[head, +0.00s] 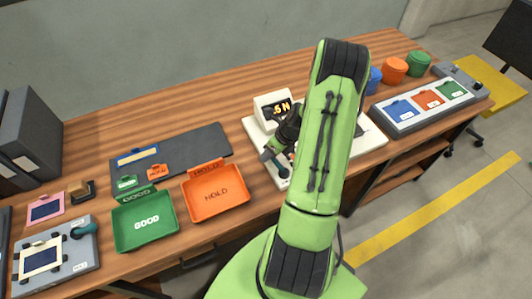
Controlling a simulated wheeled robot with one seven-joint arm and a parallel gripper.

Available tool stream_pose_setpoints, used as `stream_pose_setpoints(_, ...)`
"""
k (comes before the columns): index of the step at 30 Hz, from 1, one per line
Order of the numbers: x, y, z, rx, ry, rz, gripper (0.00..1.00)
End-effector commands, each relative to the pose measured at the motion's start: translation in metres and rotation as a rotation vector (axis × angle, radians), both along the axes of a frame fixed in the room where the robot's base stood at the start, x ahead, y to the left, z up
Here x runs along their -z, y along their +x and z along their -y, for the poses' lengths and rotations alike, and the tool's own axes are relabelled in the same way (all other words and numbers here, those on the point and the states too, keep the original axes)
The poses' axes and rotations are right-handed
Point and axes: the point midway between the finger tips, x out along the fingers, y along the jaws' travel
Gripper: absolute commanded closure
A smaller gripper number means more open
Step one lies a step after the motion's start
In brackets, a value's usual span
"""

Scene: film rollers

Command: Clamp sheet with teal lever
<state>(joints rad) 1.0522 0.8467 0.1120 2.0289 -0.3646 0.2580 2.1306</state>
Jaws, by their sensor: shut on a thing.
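My gripper (275,149) is at the white machine (257,128), low in front of its lit display (281,108). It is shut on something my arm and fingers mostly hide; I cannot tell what. A small dark teal knob (283,172) shows just below the fingers, on the machine's front edge. Another teal lever-like part (84,230) is on the grey fixture (84,262) at the far left, well apart from my gripper. A pale-framed sheet with a dark middle (41,259) lies on that fixture. Any sheet in the white machine is hidden by my arm.
A green GOOD tray (118,232) and an orange HOLD tray (216,205) stand left of the machine. A dark mat (190,148) with small tagged pieces lies behind them. A panel with coloured cards (397,121) and several round tubs (394,70) are at the right.

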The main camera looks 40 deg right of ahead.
Motion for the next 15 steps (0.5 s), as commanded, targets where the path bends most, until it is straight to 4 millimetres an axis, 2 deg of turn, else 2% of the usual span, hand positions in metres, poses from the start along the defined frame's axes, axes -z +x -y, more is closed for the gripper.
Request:
stream_pose_setpoints(6,-0.002,-0.001,0.012,0.145,-0.006,0.002,1.0)
stream_pose_setpoints(15,-0.001,-0.003,0.02,0.253,-0.006,0.002,1.0)
